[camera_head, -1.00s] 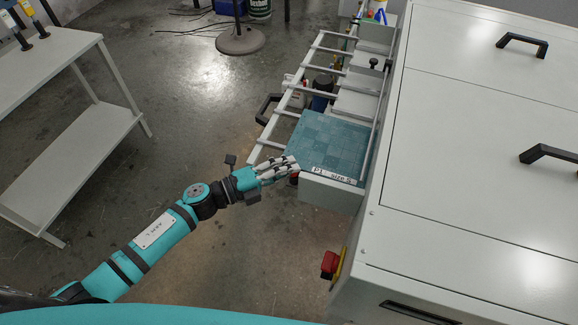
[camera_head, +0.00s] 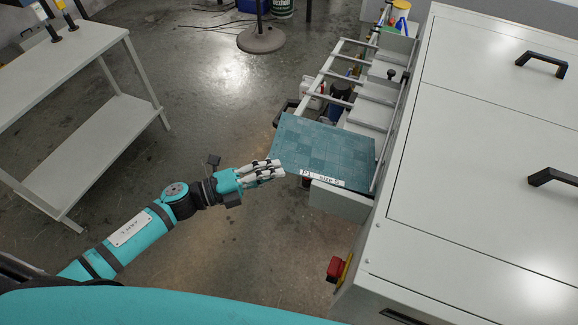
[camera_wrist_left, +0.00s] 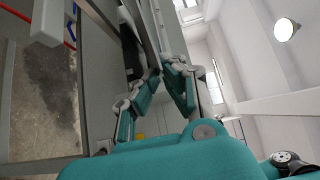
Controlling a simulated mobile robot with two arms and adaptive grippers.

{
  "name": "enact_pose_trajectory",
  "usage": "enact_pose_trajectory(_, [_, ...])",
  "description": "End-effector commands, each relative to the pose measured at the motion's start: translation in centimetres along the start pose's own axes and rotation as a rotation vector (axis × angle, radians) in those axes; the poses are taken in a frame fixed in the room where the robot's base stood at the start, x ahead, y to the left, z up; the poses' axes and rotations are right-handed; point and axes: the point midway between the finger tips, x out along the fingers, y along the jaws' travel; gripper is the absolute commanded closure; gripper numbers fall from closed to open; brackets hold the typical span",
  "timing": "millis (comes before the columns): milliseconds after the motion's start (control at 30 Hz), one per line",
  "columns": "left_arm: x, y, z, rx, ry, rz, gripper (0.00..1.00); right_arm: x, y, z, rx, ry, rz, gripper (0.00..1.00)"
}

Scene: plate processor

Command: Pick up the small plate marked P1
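The small plate marked P1 (camera_head: 325,145) is a flat teal sheet with a white label reading "P1" and "size S" along its near edge. It lies over the rails beside the machine and sticks out to the left past the front panel. My left gripper (camera_head: 278,168) is at its near left corner, with the fingers closed together on the edge. In the left wrist view the fingers (camera_wrist_left: 162,76) come together around a thin, edge-on sheet; the contact is partly hidden. My right gripper is not in view.
A large white machine (camera_head: 480,200) with black handles fills the right side. The rail rack (camera_head: 345,75) runs back along it. A red button (camera_head: 335,269) sits on its near side. A grey table (camera_head: 75,75) stands left. The floor between is clear.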

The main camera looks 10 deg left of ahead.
Motion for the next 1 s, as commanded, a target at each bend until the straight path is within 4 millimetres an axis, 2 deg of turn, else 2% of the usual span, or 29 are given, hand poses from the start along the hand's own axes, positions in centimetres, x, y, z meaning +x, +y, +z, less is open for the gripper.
enact_pose_trajectory(200, [-3.3,-1.1,-0.2,-0.004,0.005,0.005,1.0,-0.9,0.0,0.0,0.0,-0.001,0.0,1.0])
enact_pose_trajectory(433, [-6.0,-2.1,-0.2,-0.003,0.005,0.003,1.0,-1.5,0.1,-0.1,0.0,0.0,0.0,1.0])
enact_pose_trajectory(1000, [-6.5,-2.2,0.0,0.001,0.001,0.002,1.0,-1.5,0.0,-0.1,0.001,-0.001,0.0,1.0])
